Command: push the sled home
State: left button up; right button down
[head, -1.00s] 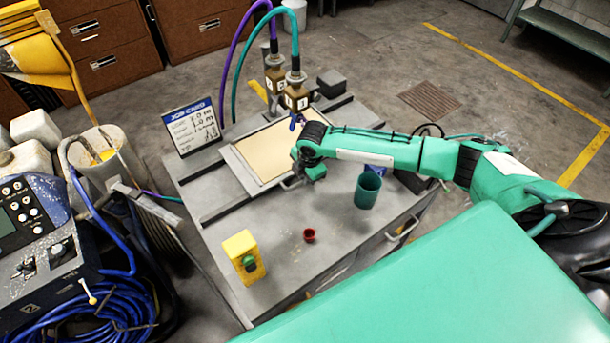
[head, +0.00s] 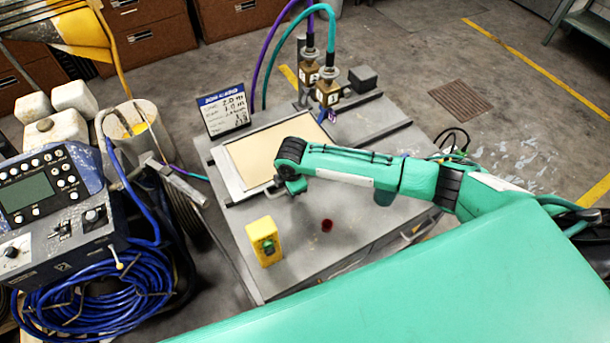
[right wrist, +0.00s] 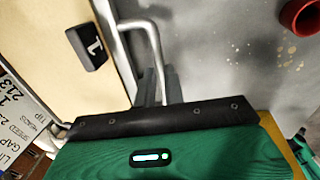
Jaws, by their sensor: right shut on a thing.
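The sled (head: 222,180) is a pale metal tray bearing a flat beige panel (head: 262,150). It lies at the left end of the rails (head: 365,130) on the grey bench, left of the two numbered spray heads (head: 318,85). A bent metal handle (right wrist: 157,45) stands on its near side, seen in the right wrist view. My right gripper (head: 295,187) reaches it, and in the right wrist view its dark fingers (right wrist: 158,90) are shut on the handle. My arm covers the sled's near right part. My left gripper is out of view.
A yellow box with a green button (head: 263,240) and a small red cup (head: 327,226) stand on the bench front. A teal cup (head: 385,194) is partly behind my arm. The job card (head: 225,112) stands behind the sled. A machine with blue hose (head: 95,270) stands left.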

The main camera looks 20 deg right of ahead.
jog(key=shift+s+a, duration=0.2)
jog(key=shift+a, duration=1.05)
jog(key=c, duration=1.5)
grip_release()
jog(key=shift+a, duration=0.15)
jog(key=shift+r, duration=0.2)
notch_tip(320, 180, up, 13)
jog(key=s+b, duration=0.2)
jog(key=shift+s+d+b, duration=0.2)
jog(key=shift+s+b, duration=0.05)
jog(key=shift+b, duration=0.05)
